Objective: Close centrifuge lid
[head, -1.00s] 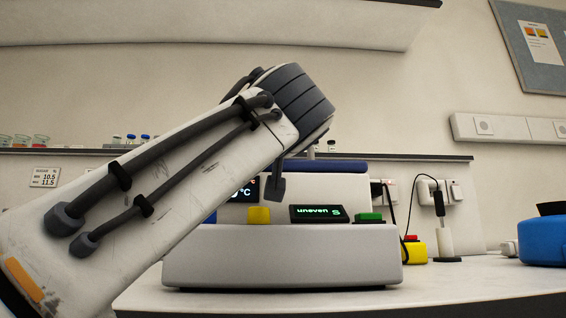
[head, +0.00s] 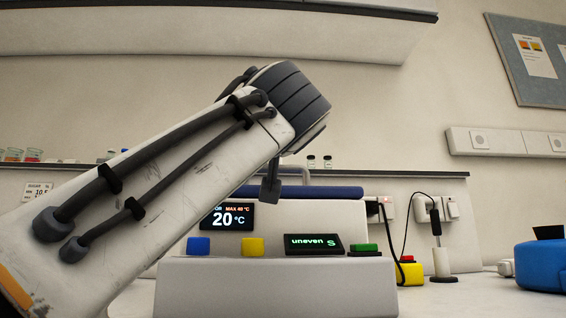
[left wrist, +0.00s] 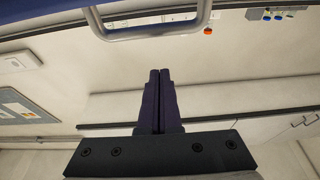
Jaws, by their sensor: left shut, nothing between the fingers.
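The centrifuge (head: 277,288) is a pale box on the bench in the head view, with a lit display reading "uneven S" (head: 313,243). Its blue lid (head: 330,192) shows nearly edge-on at the back top; how far it stands open I cannot tell. A grey loop handle (left wrist: 150,34) and a strip of the blue lid (left wrist: 35,9) show at the top of the left wrist view. My left gripper (left wrist: 160,74) is shut and empty, its fingertips apart from the handle in the picture. In the head view my left arm covers part of the centrifuge. My right gripper is not in view.
Blue (head: 199,246), yellow (head: 252,247) and green (head: 363,248) buttons line the centrifuge. A yellow device (head: 410,273), a cable and wall sockets (head: 449,209) are to its right. A blue container (head: 541,267) stands far right.

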